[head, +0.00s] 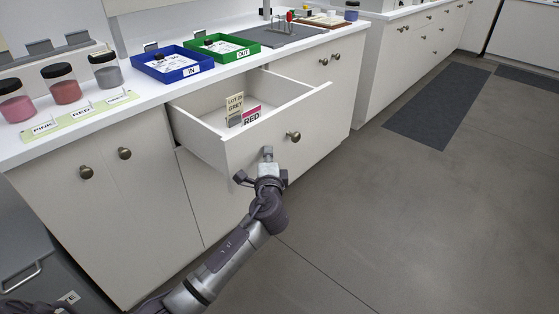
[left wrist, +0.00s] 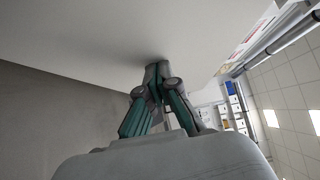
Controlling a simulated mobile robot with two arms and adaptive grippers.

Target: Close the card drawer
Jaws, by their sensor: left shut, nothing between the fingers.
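The card drawer (head: 213,144) is a white drawer standing open below the counter, with a round brass knob (head: 293,135) on its front. Inside it stand a card reading "LOT 25 GREY" (head: 235,108) and a pink-edged card reading "RED" (head: 251,117). My left gripper (head: 267,153) is shut and empty at the lower part of the drawer front, left of the knob. In the left wrist view its fingertips (left wrist: 157,68) are together at a pale flat surface; I cannot tell if they touch it. My right gripper is not in view.
On the counter stand pigment jars (head: 61,83), a blue IN tray (head: 174,77) and a green OUT tray (head: 222,57). Closed cupboard doors with knobs flank the drawer. The grey floor (head: 400,220) to the right is clear, with a dark mat (head: 437,105) farther back.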

